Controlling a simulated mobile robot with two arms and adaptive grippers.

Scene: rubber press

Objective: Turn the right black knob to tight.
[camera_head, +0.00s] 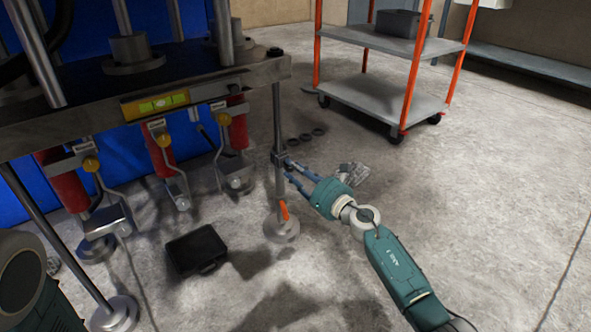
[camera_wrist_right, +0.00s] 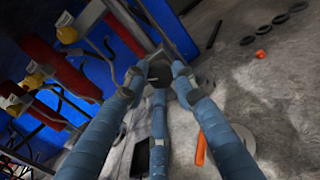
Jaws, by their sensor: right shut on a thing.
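The right black knob shows as a dark round piece (camera_wrist_right: 160,73) between the fingers in the right wrist view, at the vertical metal post (camera_head: 278,115). My right gripper (camera_head: 284,163) reaches in from the right and is shut on it, about midway down the post. In the right wrist view its blue fingers (camera_wrist_right: 158,80) close around the knob from several sides. The fingers hide most of the knob, so its turn position cannot be told. My left gripper is not in view.
An orange piece (camera_head: 284,211) sits low on the post above a round metal foot (camera_head: 282,230). The press table (camera_head: 210,87) with red cylinders (camera_head: 238,125) stands left. A black case (camera_head: 197,250) lies on the floor. An orange-framed cart (camera_head: 385,92) stands behind; floor at right is clear.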

